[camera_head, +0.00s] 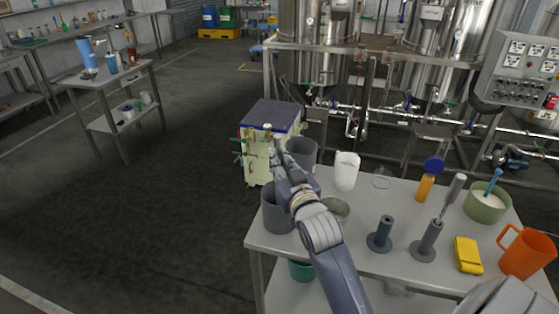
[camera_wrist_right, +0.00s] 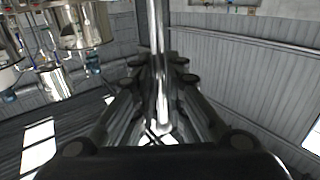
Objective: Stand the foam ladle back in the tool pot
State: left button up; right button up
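The ladle's bowl cannot be made out. A dark grey pot (camera_head: 274,214) stands at the table's left edge, just below the gripper and partly behind my arm. I cannot tell which is the tool pot.
The table (camera_head: 320,256) also holds a white jug (camera_head: 347,170), a glass dish (camera_head: 336,207), dark stands (camera_head: 380,238), a yellow device (camera_head: 467,254), an orange jug (camera_head: 526,254) and a green bowl (camera_head: 486,208). A cream cabinet (camera_head: 258,150) stands behind.

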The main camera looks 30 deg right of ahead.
jog(key=shift+o, duration=0.9)
pick_arm(q)
jog(key=shift+w+a+f+b, duration=0.1)
jog(key=shift+w+f+b, duration=0.3)
jog(key=shift+f+b, duration=0.35)
pick_arm(e)
jog(key=v, duration=1.2)
jog(key=shift+r, duration=0.1)
